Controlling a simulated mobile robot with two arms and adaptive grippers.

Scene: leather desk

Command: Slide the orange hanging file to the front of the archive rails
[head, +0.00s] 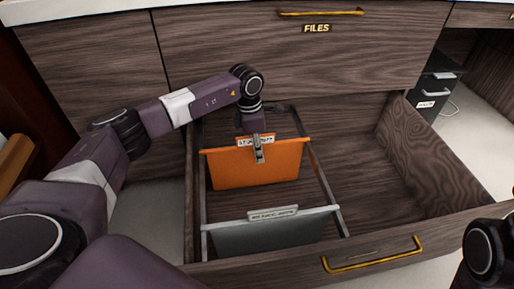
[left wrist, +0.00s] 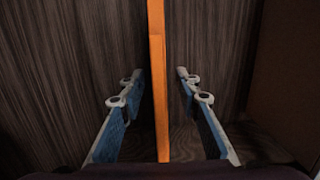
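The orange hanging file (head: 240,170) hangs across the archive rails (head: 322,178) in the open drawer, behind a grey hanging file (head: 275,232). A white label tab stands on its top edge. My left gripper (head: 258,152) points down at the middle of this top edge and hides part of the tab. In the left wrist view the orange file (left wrist: 160,100) stands edge-on between the two blue-padded fingers of the left gripper (left wrist: 158,77). The fingers are apart, with a gap on each side of the file. My right gripper is out of view.
The drawer's front panel (head: 290,262) has a gold handle (head: 373,254). The drawer's right part beside the rails is empty. A closed drawer marked FILES (head: 318,60) sits above and behind. A dark box with a white label (head: 432,98) stands beyond on the right.

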